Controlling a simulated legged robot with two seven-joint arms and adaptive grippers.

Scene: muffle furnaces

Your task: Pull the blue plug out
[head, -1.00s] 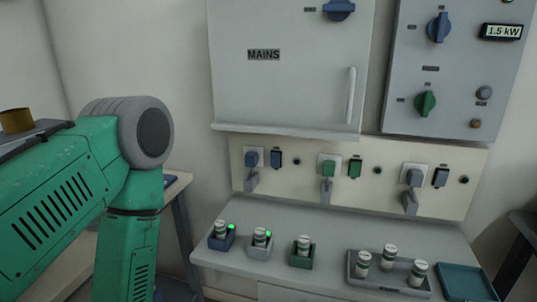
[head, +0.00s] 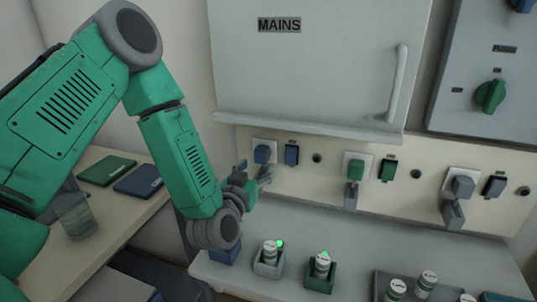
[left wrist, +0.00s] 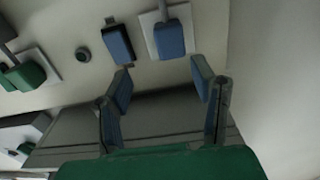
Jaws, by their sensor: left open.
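The blue plug (head: 263,154) sits in a white socket plate on the cream wall panel, left of the blue flap piece (head: 291,154). In the left wrist view the blue plug (left wrist: 168,40) is seated in its plate, ahead of the fingertips and apart from them. My left gripper (head: 260,178) is just below the plug in the head view, partly hidden by its wrist. In the left wrist view the left gripper (left wrist: 163,82) has its two fingers spread, with nothing between them. My right gripper does not show.
A green plug (head: 354,168) and a grey plug (head: 462,188) sit farther right on the panel. Below, a bench (head: 350,238) bears small holders with capped jars. The MAINS cabinet (head: 310,70) overhangs the panel. A side table (head: 95,215) stands at left.

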